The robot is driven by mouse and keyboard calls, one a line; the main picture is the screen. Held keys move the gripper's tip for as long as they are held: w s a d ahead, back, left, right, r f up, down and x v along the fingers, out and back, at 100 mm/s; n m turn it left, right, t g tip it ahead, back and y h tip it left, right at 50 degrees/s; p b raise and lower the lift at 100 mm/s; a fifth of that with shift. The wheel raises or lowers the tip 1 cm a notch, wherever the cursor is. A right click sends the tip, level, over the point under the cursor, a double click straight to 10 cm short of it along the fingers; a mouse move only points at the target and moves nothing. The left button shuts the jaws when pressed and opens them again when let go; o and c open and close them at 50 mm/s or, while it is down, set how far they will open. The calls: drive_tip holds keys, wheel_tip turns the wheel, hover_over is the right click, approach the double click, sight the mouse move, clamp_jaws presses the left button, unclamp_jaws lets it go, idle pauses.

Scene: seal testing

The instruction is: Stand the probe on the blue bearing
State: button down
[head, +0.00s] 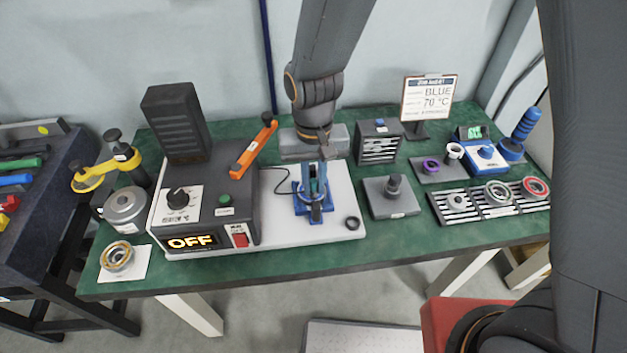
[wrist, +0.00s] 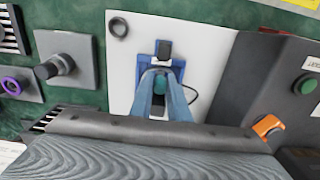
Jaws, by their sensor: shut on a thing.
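My gripper (head: 315,190) points down over the white plate, its fingers shut on a small teal piece that also shows between the fingertips in the wrist view (wrist: 160,82). The piece is mostly hidden by the fingers. It may be the probe, but I cannot tell for sure. A blue block (head: 301,205) with a black part (head: 316,213) at its front is under the fingertips. In the wrist view the blue block (wrist: 145,70) lies around and below the fingertips. Contact cannot be told. I cannot make out a clearly blue bearing. A thin black cable (head: 281,180) runs nearby.
A dark control box (head: 215,200) showing OFF stands left of my gripper. A black ring (head: 352,223) lies on the white plate (head: 275,228). A sign (head: 430,98) reads BLUE, 70 °C. A slotted tray with a red ring (head: 535,187) and grey ring (head: 497,193) is at right.

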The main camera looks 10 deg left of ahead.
drive_tip(key=shift+f, duration=0.3)
drive_tip(key=c, duration=1.6)
unclamp_jaws()
drive_tip(key=shift+r+p, duration=2.95)
drive_tip(key=shift+r, duration=0.55)
